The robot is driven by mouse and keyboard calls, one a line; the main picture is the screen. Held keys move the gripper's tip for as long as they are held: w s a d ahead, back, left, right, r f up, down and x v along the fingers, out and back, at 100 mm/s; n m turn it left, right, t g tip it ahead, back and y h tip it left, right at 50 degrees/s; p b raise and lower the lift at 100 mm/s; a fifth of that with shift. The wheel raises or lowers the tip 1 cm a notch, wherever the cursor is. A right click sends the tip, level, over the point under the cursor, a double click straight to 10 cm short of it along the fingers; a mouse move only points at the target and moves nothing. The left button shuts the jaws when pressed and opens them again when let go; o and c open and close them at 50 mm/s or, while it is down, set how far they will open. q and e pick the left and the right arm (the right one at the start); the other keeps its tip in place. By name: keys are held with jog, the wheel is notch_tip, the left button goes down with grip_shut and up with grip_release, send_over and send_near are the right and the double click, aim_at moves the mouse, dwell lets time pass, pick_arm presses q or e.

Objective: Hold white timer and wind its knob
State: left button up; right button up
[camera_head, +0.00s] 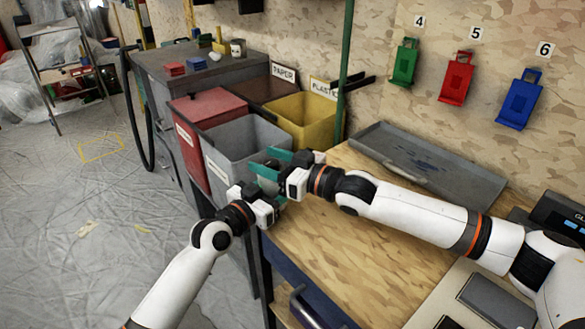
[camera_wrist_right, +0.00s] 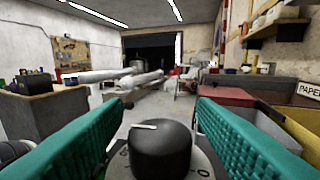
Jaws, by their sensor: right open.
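The timer shows in the right wrist view as a black round knob (camera_wrist_right: 160,150) with a white pointer line, on a pale dial face (camera_wrist_right: 201,168) with dark markings. Most of its body is hidden below the frame. My right gripper (camera_wrist_right: 162,108) is open, with its teal fingers on either side of the knob and gaps between. In the head view my right gripper (camera_head: 268,161) reaches left past the table edge. My left gripper (camera_head: 266,188) meets it from below; its fingertips and any hold on the timer are hidden there.
A grey bin (camera_head: 235,150), a red bin (camera_head: 203,112) and a yellow bin (camera_head: 305,115) stand just beyond the grippers. The wooden table (camera_head: 340,235) has bare room and carries a grey tray (camera_head: 430,165) at the back. Sheeted floor lies open at left.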

jog(key=v, duration=1)
jog(key=shift+s, duration=0.2)
jog(key=shift+d, duration=0.1)
